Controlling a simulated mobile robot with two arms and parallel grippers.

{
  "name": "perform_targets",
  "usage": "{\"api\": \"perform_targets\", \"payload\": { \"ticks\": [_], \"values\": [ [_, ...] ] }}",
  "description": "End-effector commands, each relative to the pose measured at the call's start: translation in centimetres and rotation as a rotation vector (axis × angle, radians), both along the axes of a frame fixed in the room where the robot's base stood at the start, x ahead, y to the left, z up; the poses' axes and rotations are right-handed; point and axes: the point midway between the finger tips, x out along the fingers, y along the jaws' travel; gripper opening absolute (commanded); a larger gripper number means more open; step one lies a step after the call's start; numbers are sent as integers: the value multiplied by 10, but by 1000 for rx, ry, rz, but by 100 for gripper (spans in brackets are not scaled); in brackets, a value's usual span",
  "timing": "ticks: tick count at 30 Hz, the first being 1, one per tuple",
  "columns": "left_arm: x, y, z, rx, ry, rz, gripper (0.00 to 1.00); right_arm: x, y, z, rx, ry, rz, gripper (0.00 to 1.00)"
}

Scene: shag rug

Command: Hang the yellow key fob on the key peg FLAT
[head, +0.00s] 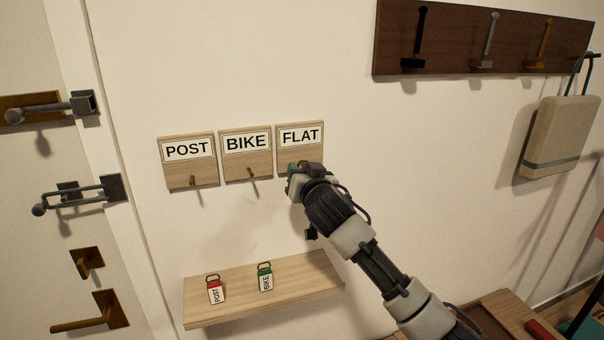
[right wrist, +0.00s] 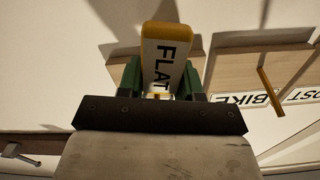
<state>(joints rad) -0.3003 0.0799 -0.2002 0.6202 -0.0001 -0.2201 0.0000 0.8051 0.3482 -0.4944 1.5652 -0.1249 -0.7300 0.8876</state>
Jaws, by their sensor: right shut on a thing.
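The yellow key fob (right wrist: 168,60), labelled FLAT, is held between the green fingers of my right gripper (right wrist: 160,80) in the right wrist view. My right gripper (head: 298,168) is at the lower part of the FLAT board (head: 301,136) in the head view. It hides the FLAT peg and the fob there. I cannot tell whether the fob's ring is around the peg. My left gripper is not in view.
The POST board (head: 188,172) and BIKE board (head: 246,166) are to the left, each with a peg. Below, a wooden shelf (head: 310,274) carries a red POST fob (head: 215,290) and a green BIKE fob (head: 265,279). A dark hook rail (head: 455,55) holds a beige bag (head: 562,130) at upper right.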

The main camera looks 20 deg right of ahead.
Motion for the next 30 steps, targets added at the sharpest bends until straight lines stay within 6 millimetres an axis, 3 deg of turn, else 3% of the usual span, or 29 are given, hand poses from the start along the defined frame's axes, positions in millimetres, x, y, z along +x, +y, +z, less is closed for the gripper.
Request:
{"api": "perform_targets", "payload": {
  "ticks": [2, 3, 9, 20, 30],
  "values": [
    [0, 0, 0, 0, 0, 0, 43, 0, 0, 0, 0, 0, 0, 12],
    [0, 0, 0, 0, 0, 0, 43, 0, 0, 0, 0, 0, 0, 38],
    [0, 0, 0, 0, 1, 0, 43, 0, 0, 0, 0, 0, 0, 65],
    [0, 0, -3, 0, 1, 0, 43, -6, 0, -1, 0, -1, 1, 65],
    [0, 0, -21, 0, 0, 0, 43, -59, -2, -3, 0, -2, 2, 65]
  ]
}}
